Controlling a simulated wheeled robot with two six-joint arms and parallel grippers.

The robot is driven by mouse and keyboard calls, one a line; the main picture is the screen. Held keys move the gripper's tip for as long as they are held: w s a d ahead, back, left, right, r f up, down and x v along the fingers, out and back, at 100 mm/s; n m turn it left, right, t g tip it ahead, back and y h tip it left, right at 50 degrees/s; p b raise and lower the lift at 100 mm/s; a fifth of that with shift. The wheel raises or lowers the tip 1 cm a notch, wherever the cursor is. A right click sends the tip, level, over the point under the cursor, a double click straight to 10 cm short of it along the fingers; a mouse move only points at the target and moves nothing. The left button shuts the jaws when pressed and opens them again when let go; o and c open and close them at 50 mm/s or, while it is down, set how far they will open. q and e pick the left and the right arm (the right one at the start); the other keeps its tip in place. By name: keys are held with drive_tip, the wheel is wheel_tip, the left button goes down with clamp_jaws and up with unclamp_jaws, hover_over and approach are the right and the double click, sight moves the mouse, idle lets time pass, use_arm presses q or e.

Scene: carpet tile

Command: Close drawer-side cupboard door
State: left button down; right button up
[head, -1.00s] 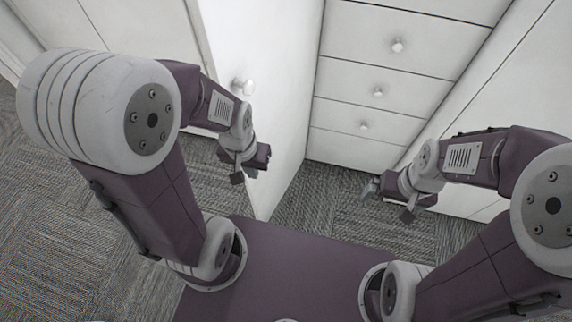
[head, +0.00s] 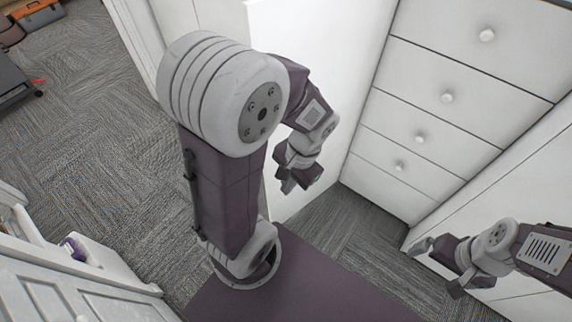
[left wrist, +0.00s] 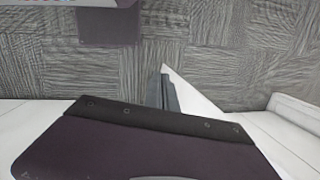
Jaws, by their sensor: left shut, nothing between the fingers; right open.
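The white cupboard door (head: 318,48) stands open, edge toward me, just left of the drawer stack (head: 432,120). Its knob is not visible; my left arm covers part of the door. My left gripper (head: 291,184) is shut and empty, in front of the door's outer face near its lower free edge. I cannot tell whether it touches the door. In the left wrist view, the closed fingers (left wrist: 162,90) appear beside a white pointed panel corner (left wrist: 195,98). My right gripper (head: 440,267) is open and empty, low at the right, near the right-hand cabinet front.
White cabinet fronts (head: 515,190) run along the right side. Grey carpet (head: 90,125) is open at the left. A white panelled unit (head: 75,285) stands at the lower left. A dark piece of furniture (head: 15,90) and an orange-brown case (head: 38,15) are at the upper left.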

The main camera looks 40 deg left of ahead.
use_arm(q)
drive_tip(key=w+a+f+m+g+y+b, duration=0.2)
drive_tip(key=w+a+f+m+y+b, duration=0.15)
drive_tip(key=w+a+m+y, duration=0.6)
drive_tip(key=w+d+f+m+t+y+b, duration=0.1)
drive_tip(key=d+f+m+t+y+b, duration=0.1)
drive_tip(key=f, duration=0.5)
drive_tip(key=w+d+f+m+t+y+b, duration=0.1)
drive_tip(key=d+f+m+t+y+b, duration=0.2)
drive_tip(key=d+f+m+t, duration=0.3)
drive_tip(key=d+f+m+y, duration=0.1)
drive_tip(key=d+f, duration=0.1)
drive_tip(key=d, duration=0.1)
drive_tip(key=shift+d+f+m+t, duration=0.2)
drive_tip(key=shift+f+m+t, duration=0.1)
drive_tip(key=shift+m, duration=0.05)
